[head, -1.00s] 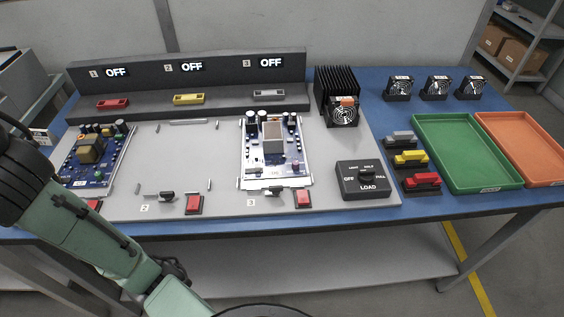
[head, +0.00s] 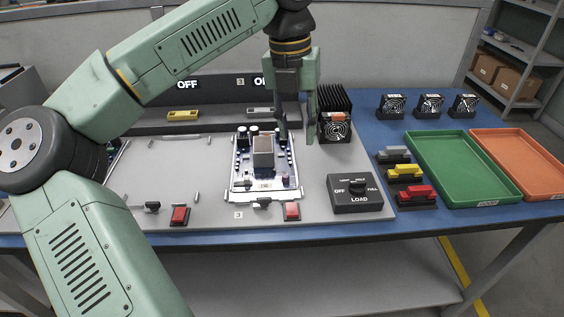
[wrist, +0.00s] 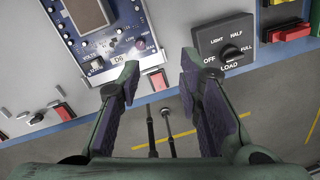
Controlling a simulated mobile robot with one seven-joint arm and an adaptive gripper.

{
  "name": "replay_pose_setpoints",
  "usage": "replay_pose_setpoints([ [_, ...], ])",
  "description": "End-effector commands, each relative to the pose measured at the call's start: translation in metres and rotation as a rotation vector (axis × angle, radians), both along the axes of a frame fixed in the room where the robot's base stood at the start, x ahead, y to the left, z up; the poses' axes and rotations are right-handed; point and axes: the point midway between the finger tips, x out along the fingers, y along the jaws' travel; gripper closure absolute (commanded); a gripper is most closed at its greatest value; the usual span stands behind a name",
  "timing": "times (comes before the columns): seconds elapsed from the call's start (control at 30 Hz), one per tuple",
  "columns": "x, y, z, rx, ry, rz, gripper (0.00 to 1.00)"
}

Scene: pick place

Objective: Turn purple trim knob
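The blue circuit board (head: 240,184) in bay 3 carries a small purple-looking knob (head: 286,180) near its front right corner. In the wrist view the board (wrist: 73,42) is at the upper left, and the small purple-red knob (wrist: 140,43) is near its lower right corner. My gripper (head: 298,138) is open, pointing down above the board's right edge. In the wrist view its two fingers (wrist: 160,74) are spread apart with nothing between them, and the knob lies beyond the left fingertip. The gripper does not touch the knob.
A red switch (head: 292,211) sits in front of the board. The black LOAD box (head: 355,203) stands to its right and a finned heatsink with a fan (head: 335,128) behind. Green (head: 460,165) and orange (head: 520,160) trays are at the right. My arm hides the left bay.

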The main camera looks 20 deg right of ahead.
Motion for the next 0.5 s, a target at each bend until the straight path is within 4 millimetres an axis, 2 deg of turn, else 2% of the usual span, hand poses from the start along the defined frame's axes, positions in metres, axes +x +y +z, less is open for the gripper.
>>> replay_pose_setpoints([
  [0.1, 0.009, 0.016, -0.005, 0.095, -0.017, 0.052, 0.67],
  [0.27, 0.010, 0.019, -0.021, 0.106, -0.013, 0.057, 0.67],
  [0.5, 0.009, 0.018, -0.066, 0.101, -0.013, 0.055, 0.67],
])
